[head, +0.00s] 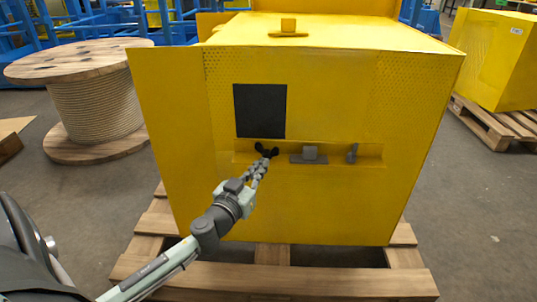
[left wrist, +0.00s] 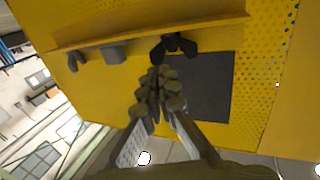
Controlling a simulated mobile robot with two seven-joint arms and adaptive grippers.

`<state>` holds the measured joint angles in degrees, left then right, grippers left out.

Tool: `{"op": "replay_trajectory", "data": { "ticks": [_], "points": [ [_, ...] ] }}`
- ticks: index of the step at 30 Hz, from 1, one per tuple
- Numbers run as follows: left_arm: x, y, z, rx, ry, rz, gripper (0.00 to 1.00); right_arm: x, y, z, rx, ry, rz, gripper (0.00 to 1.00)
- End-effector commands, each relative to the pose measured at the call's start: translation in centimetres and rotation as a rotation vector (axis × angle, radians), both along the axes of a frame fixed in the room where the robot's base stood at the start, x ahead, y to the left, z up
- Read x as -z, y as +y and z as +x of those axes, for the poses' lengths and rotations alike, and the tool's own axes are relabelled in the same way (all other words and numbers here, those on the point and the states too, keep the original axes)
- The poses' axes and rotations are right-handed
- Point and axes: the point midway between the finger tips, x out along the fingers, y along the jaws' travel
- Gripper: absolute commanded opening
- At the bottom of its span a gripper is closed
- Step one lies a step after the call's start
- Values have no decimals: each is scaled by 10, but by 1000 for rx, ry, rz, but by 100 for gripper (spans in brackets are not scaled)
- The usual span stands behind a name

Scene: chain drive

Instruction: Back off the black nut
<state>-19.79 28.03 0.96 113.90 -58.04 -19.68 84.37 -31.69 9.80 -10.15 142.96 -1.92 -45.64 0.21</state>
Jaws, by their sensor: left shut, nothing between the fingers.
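The black nut (head: 266,150) is a wing nut on the ledge of the yellow cabinet, just below a dark square panel. It also shows in the left wrist view (left wrist: 173,46), with its wings spread to both sides. My left gripper (head: 263,162) reaches in from the lower left, with its fingertips just below the nut in the head view. In the left wrist view the fingers (left wrist: 158,75) are shut together with nothing between them, close to the nut. I cannot tell whether they touch it. My right gripper is not in view.
A grey block (head: 310,154) and a small grey lever (head: 352,153) sit on the same ledge to the right. The yellow cabinet (head: 310,210) stands on a wooden pallet (head: 270,281). A wooden cable spool (head: 95,105) stands at the left.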

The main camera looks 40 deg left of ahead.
Motion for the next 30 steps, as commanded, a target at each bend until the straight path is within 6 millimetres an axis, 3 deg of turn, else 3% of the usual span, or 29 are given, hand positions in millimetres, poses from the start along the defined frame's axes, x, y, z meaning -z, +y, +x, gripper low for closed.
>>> {"op": "replay_trajectory", "data": {
  "ticks": [3, 9, 25, 30],
  "points": [
    [-2, 4, 22, 1, -1, 3, 0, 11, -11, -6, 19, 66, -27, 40],
    [-1, 7, 43, -1, 0, 2, 0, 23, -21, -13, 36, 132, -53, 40],
    [1, 7, 49, -20, -4, -4, 0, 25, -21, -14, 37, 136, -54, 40],
    [1, 6, 57, -117, -10, -11, 0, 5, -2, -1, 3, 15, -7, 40]
  ]
}}
